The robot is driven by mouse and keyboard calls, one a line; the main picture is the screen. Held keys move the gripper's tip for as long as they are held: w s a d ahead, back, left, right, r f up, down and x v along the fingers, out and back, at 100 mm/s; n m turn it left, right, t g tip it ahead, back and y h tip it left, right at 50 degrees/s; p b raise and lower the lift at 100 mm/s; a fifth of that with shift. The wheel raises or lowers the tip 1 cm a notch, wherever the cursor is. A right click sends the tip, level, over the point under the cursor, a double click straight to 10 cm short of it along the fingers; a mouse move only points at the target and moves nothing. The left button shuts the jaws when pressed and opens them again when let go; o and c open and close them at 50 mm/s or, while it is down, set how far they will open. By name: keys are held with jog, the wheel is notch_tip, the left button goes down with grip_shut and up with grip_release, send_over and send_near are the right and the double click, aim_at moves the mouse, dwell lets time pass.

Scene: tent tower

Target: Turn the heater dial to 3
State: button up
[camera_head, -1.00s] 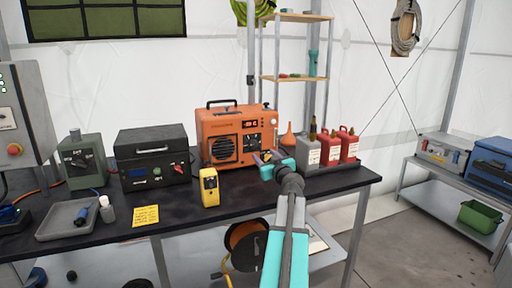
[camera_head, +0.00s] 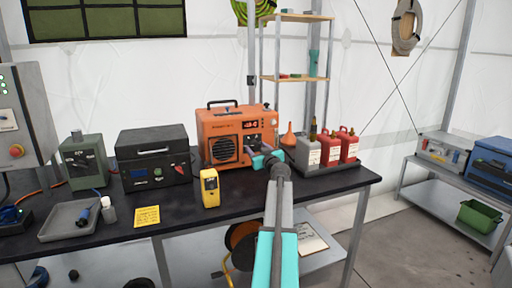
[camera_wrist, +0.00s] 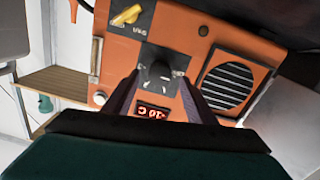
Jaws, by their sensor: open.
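The orange heater (camera_head: 216,126) stands on the black bench, with a round grille and a lit red display (camera_head: 249,124). In the wrist view its front (camera_wrist: 185,35) appears turned over. The black dial (camera_wrist: 160,74) sits on a dark panel between the display (camera_wrist: 153,112) and a yellow switch (camera_wrist: 127,16). My gripper (camera_wrist: 159,78) is open, its two fingers on either side of the dial. Contact with it cannot be told. In the head view my gripper (camera_head: 256,156) is at the heater's right front and hides the dial. The dial's setting is not readable.
A yellow handheld device (camera_head: 209,187) stands in front of the heater. A black box (camera_head: 153,156) is to its left. An orange funnel (camera_head: 288,136) and red and grey canisters (camera_head: 331,147) stand close on the right.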

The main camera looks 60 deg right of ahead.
aim_at(253, 144)
jog(key=shift+x, duration=1.2)
jog(key=c, duration=1)
jog(key=shift+c, duration=0.2)
